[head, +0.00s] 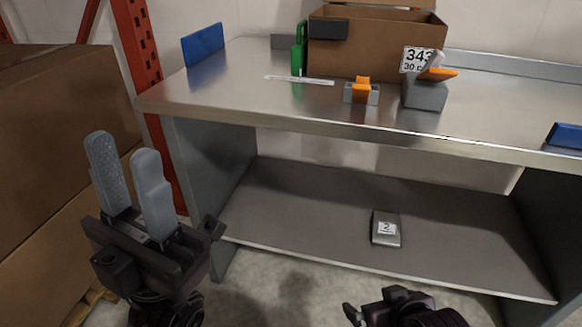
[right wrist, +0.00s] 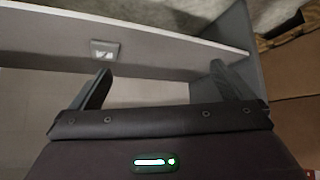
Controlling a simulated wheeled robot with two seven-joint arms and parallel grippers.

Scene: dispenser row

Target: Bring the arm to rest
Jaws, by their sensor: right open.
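My left gripper (head: 124,148) stands at the left of the head view, in front of the bench, with its two grey fingers pointing up. They are apart with nothing between them. My right gripper shows only in part at the bottom edge of the head view, low in front of the bench. In the right wrist view my right gripper (right wrist: 161,69) has its two dark fingers wide apart and empty. Beyond them is the edge of the lower shelf (right wrist: 190,40) with a small grey block (right wrist: 104,49) on it.
The steel bench (head: 230,105) carries a cardboard box (head: 370,58), a green item (head: 299,50), an orange-and-grey dispenser (head: 361,90) and a grey holder (head: 424,94). The lower shelf (head: 300,200) holds a block labelled 2 (head: 386,229). Large cartons (head: 50,130) and a red upright (head: 138,50) stand left.

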